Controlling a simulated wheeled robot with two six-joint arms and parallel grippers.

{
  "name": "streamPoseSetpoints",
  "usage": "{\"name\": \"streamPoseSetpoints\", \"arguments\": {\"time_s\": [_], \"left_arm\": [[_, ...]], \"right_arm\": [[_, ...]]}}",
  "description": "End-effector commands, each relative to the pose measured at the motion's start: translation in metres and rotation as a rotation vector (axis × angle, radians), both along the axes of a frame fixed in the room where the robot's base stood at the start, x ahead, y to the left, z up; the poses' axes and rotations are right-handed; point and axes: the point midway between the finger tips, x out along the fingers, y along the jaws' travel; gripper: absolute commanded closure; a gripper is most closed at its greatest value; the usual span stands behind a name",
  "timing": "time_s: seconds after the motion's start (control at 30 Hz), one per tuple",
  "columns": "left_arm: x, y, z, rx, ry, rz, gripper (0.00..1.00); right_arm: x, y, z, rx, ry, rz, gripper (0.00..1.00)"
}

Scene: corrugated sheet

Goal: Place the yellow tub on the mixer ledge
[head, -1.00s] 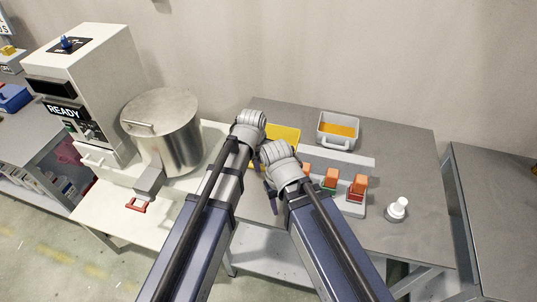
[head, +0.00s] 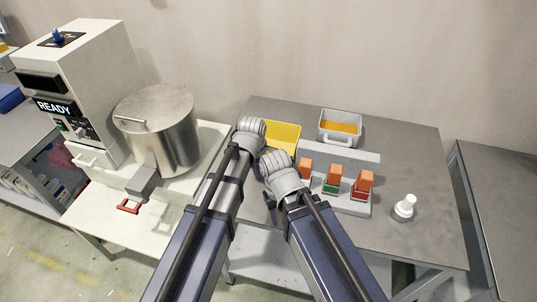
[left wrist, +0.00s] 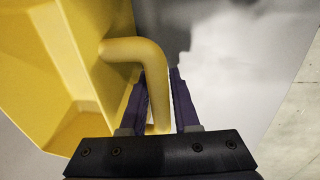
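The yellow tub (head: 284,135) shows on the grey table behind my grippers, partly hidden by them. In the left wrist view, its wall and rounded handle (left wrist: 150,62) fill the left and middle. My left gripper (left wrist: 158,95) has one purple finger on each side of the handle, close against it; it looks shut on the handle. In the head view, the left gripper's (head: 250,128) fingers are hidden. My right gripper (head: 277,163) is just to its right, fingers mostly hidden. The white mixer (head: 78,80) with a READY sign stands at left; a pale ledge (head: 92,158) juts from its front.
A steel pot (head: 160,130) stands beside the mixer, with a grey block and red handle (head: 129,207) in front. On the grey table (head: 400,150) are a grey tub of orange material (head: 340,127), a rack of orange-topped pieces (head: 333,178) and a white knobbed object (head: 404,207).

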Motion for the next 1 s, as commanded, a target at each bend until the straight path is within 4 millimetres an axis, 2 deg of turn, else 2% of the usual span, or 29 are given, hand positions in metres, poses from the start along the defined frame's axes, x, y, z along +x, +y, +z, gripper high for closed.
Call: {"name": "streamPoseSetpoints", "arguments": {"time_s": [0.17, 0.4, 1.0], "left_arm": [[-0.0001, -0.0001, 0.0014, 0.000, 0.000, 0.000, 0.73], [-0.0003, 0.0000, 0.0014, 0.000, 0.000, 0.000, 1.00], [-0.0003, 0.0000, 0.0013, 0.000, 0.000, 0.000, 1.00]], "right_arm": [[0.0000, 0.0000, 0.0014, 0.000, 0.000, 0.000, 0.50], [0.0000, 0.0000, 0.0014, 0.000, 0.000, 0.000, 0.50], [0.0000, 0.0000, 0.0013, 0.000, 0.000, 0.000, 0.50]]}}
